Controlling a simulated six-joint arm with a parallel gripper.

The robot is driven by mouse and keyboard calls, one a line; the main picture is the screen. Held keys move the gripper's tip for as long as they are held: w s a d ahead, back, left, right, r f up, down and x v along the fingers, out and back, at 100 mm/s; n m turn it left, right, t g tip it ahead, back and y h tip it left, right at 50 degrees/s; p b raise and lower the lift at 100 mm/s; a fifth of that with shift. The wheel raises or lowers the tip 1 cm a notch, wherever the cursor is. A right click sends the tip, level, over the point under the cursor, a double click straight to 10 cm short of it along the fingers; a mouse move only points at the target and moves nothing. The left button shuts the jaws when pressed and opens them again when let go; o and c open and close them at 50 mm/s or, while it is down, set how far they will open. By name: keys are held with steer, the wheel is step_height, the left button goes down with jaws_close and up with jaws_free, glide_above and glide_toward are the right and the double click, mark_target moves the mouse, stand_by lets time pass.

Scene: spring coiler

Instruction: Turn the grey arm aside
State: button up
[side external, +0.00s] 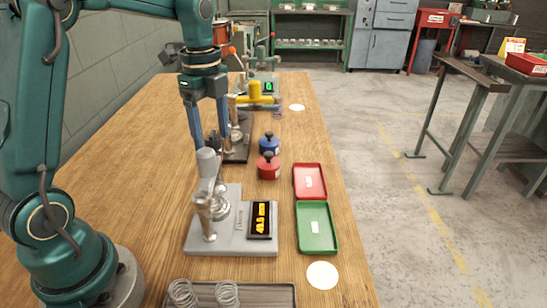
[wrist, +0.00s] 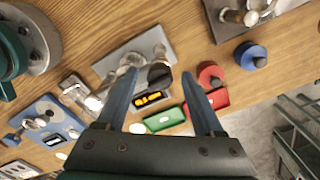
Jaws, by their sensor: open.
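The grey arm (side external: 207,162) has a rounded grey end and stands on a coiler with a flat grey base (side external: 232,242) and a dark display (side external: 261,220) with yellow characters. My gripper (side external: 210,142) points down just above the grey arm's end, its two blue fingers apart and empty. In the wrist view, my fingers (wrist: 158,76) straddle a dark rounded knob (wrist: 160,74), apparently the arm's end in shadow. I cannot tell whether either finger touches it. The grey base (wrist: 125,58) and the display (wrist: 152,98) show beyond the fingers.
A red weight (side external: 268,166) and a blue weight (side external: 269,144) stand behind the coiler. A red tray (side external: 310,181) and a green tray (side external: 317,228) lie to its right. Springs (side external: 228,293) lie in front. A yellow-armed device (side external: 255,92) stands farther back.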

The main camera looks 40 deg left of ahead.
jaws_close()
stand_by(1.4)
